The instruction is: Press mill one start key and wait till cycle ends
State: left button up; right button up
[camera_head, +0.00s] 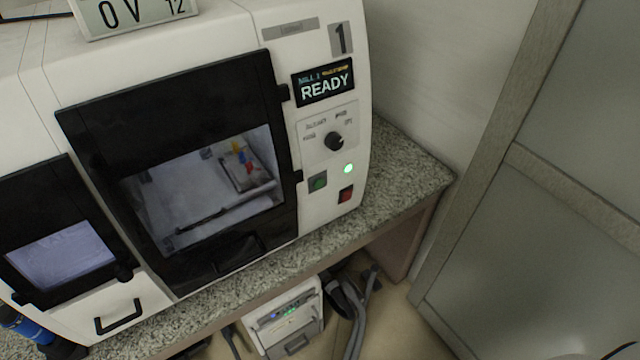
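Mill one (230,130) is a white machine with a black framed door and window, standing on a granite counter. The number 1 is at its upper right. Its small screen (324,82) reads READY. Below the screen is a black rotary knob (334,141). A green start key (318,182) sits at the lower left of the panel, with a lit green lamp (348,169) to its upper right and a red key (346,194) to its right. Through the window (205,190) small coloured pieces show. Neither of my grippers is in view.
The granite counter (410,170) ends just right of the mill. A second, smaller dark-framed door (65,235) is at the left. A white unit (288,318) and grey hose (362,315) are below the counter. A framed panel (540,230) stands at the right.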

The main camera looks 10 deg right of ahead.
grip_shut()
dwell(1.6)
